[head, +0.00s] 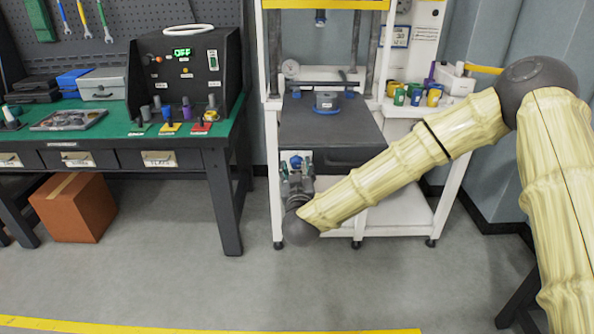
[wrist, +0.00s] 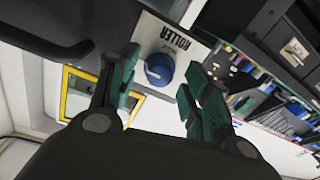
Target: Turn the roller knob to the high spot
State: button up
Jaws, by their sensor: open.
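The roller knob (wrist: 159,70) is a round blue knob on a white plate marked ROLLER (wrist: 172,42) in the wrist view. In the head view the blue knob (head: 296,161) sits on the front of the white test machine, below its dark bed. My gripper (wrist: 160,95) is open, with its green-padded fingers on either side of the knob and a gap visible on both sides. In the head view my gripper (head: 297,178) is just below the knob plate. Any pointer on the knob and the spot marks are too small to read.
The machine's dark bed (head: 330,128) juts out above the knob and carries a small grey block (head: 326,101) on a blue ring. A green-topped workbench (head: 80,128) with a black control box (head: 185,75) stands to the left. The grey floor (head: 190,280) in front is clear.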

jog(key=shift+c, duration=0.5)
jog(key=c, duration=0.9)
jog(key=shift+c, duration=0.2)
jog(key=shift+m, duration=0.4)
jog(key=m+b, duration=0.1)
jog(key=m, duration=0.3)
jog(key=shift+f, duration=0.1)
jog(key=m+b, duration=0.2)
jog(key=m, duration=0.2)
jog(key=shift+m, duration=0.3)
jog(key=m+b, duration=0.1)
jog(key=m, duration=0.3)
jog(key=shift+a+m+b, duration=0.1)
jog(key=shift+m+b, duration=0.2)
jog(key=shift+b, duration=0.05)
jog(key=shift+m+h+b, duration=0.3)
jog(key=shift+m+b, duration=0.45)
jog(key=shift+m, duration=1.35)
